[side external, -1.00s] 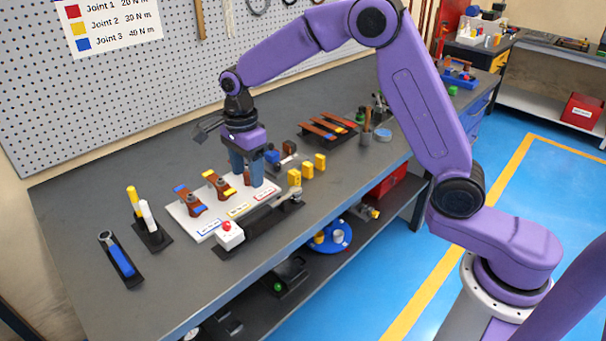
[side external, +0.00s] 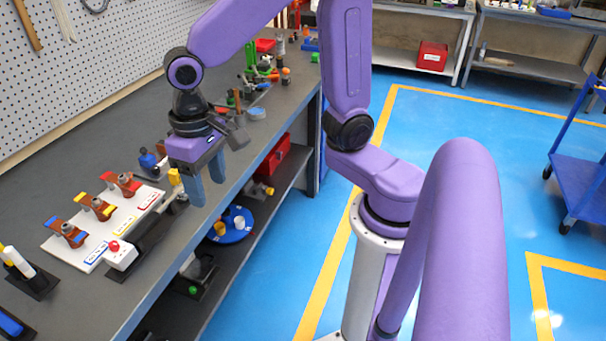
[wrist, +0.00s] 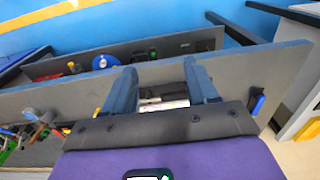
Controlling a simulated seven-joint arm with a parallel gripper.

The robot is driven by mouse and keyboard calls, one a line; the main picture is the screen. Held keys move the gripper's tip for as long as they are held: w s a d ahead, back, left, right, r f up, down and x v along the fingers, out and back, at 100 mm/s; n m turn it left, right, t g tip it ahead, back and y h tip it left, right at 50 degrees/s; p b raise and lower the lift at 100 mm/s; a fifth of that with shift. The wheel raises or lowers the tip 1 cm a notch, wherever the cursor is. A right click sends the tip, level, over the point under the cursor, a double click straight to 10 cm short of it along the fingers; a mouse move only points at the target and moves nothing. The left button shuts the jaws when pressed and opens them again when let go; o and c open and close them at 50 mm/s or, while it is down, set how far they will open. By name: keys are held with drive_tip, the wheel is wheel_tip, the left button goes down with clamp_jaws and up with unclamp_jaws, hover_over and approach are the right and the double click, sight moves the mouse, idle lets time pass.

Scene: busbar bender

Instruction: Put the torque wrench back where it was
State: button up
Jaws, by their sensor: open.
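A tool with a blue handle, which looks like the torque wrench (side external: 12,323), lies in a dark holder at the lower left of the side view, cut off by the frame edge. A blue piece, likely the same handle (wrist: 257,103), shows at the right in the wrist view. My gripper (side external: 207,188) is open and empty, near the bench's front edge, right of the white joint board (side external: 110,230). In the wrist view, my gripper's fingers (wrist: 160,68) are apart with nothing between their tips. The board carries three brown joints marked blue, yellow and red.
A white box with a red button (side external: 121,255) stands before the board. A black stand with yellow and white markers (side external: 30,275) is at the left. A yellow block (side external: 174,177) is near my gripper. The lower shelf holds a blue round tray (side external: 231,225).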

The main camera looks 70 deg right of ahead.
drive_tip(key=s+d+n, duration=0.4)
drive_tip(key=s+n, duration=0.2)
drive_tip(key=s, duration=0.1)
drive_tip(key=s+d+f+n, duration=0.1)
drive_tip(key=s+d+n, duration=0.3)
drive_tip(key=s+n, duration=0.2)
drive_tip(key=shift+s, duration=0.85)
idle(0.9)
